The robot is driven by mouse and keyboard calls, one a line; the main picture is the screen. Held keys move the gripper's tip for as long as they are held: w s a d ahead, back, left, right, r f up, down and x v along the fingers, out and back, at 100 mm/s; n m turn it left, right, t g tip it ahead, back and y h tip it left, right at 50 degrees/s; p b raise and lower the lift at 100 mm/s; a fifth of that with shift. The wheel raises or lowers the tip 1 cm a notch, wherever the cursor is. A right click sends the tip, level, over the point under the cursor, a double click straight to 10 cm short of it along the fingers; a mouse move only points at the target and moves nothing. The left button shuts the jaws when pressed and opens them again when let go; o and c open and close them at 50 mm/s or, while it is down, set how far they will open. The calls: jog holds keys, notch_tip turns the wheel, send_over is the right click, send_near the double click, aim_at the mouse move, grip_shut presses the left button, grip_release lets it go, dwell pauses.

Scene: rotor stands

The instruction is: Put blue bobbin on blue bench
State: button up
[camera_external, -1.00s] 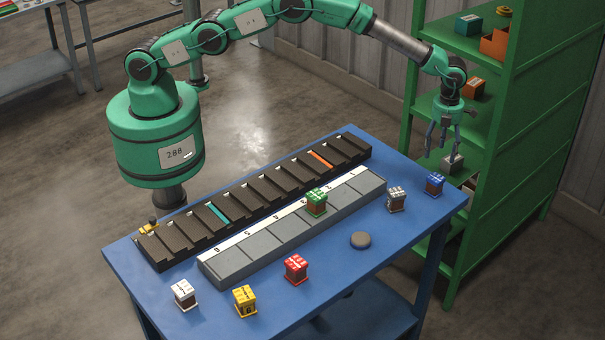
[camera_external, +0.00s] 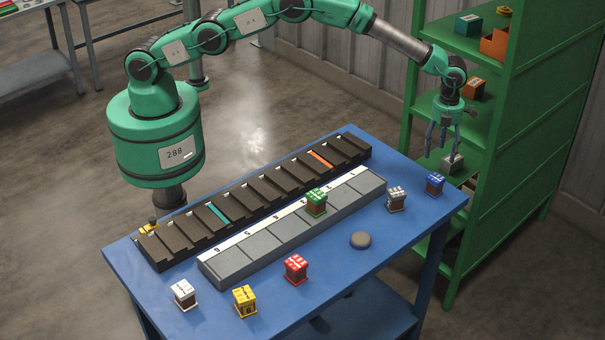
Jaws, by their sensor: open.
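My gripper (camera_external: 441,156) is open, fingers pointing down, a little above the blue bobbin in the picture. No contact with the bobbin shows, and nothing is between the fingers. I cannot tell exactly how high or how far behind the bobbin the fingers are.
A grey bobbin (camera_external: 396,199) stands left of the blue one. A green bobbin (camera_external: 316,202) sits on the lettered grey rack (camera_external: 233,262). Red (camera_external: 296,268), yellow (camera_external: 245,301) and white (camera_external: 184,295) bobbins stand near the front edge. A green shelf (camera_external: 535,110) stands close behind my gripper.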

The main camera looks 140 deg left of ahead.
jog(key=s+d+r+n+t, duration=0.25)
jog(key=d+r+n, duration=0.35)
jog(key=d+r, duration=2.25)
jog(key=s+d+r+n+y, duration=0.1)
jog(key=s+d+r+n, duration=0.3)
jog(key=s+d+r, duration=1.1)
jog(key=s+d+f+n+t, duration=0.1)
jog(key=s+d+f+n, duration=0.1)
jog(key=s+d, duration=0.3)
jog(key=s+d+f+n+t, duration=0.1)
jog(key=s+d, duration=0.5)
jog(key=s, duration=0.8)
jog(key=s+d+f+n+t+h, duration=0.1)
jog(key=s+d+f+n, duration=0.2)
jog(key=s+d, duration=0.3)
jog(key=s+n, duration=0.1)
jog(key=s, duration=0.3)
jog(key=shift+s+d+f+n, duration=0.2)
jog(key=shift+d+n, duration=0.05)
jog(key=shift+n, duration=0.05)
jog(key=shift+f, duration=0.1)
